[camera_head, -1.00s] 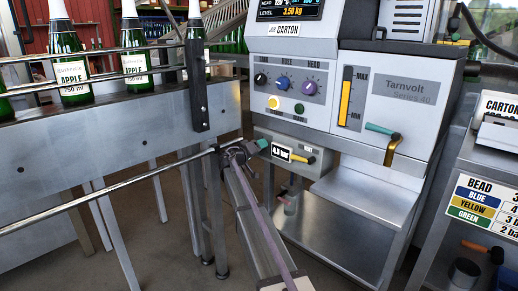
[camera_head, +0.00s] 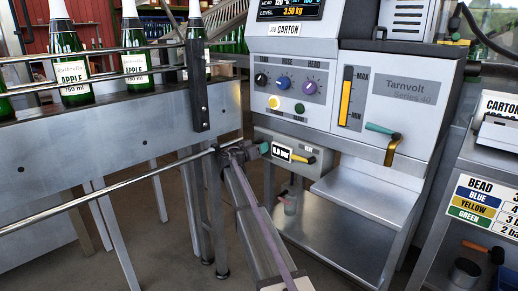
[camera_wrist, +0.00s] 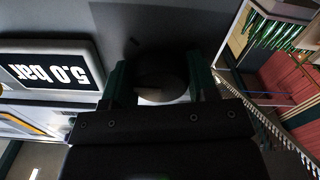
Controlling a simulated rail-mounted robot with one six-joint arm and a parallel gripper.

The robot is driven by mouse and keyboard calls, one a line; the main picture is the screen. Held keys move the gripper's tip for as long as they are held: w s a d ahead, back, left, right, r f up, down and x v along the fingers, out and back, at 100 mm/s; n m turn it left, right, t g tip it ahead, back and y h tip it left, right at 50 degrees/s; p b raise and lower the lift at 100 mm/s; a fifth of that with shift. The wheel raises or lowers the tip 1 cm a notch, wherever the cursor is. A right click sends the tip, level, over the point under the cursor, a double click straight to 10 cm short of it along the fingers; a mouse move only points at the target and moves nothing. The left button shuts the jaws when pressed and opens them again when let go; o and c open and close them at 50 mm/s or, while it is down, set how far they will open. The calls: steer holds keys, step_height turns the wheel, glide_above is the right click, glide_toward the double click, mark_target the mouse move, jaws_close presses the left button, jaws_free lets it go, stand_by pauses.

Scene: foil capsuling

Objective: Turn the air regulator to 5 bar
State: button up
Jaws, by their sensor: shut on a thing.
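The air regulator's knob (camera_wrist: 162,82) is dark and round in the wrist view. My gripper (camera_wrist: 160,90) is shut on it, with one green finger on each side. Beside the knob, the regulator's display (camera_wrist: 50,75) appears upside down and reads 5.0 bar. In the head view, my gripper (camera_head: 263,148) is at the left end of the grey regulator panel (camera_head: 312,171). The display (camera_head: 281,153) also shows there, its digits small and blurred. The knob is hidden by my gripper in the head view.
A yellow-handled valve (camera_head: 303,160) sits right of the display. A metal conveyor side (camera_head: 110,140) with bottles and rails is close on the left. A bead chart (camera_head: 480,203) is at right.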

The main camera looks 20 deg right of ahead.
steer(key=o, duration=0.9)
steer(key=shift+a, duration=0.1)
steer(key=v, duration=0.7)
steer(key=shift+a, duration=0.15)
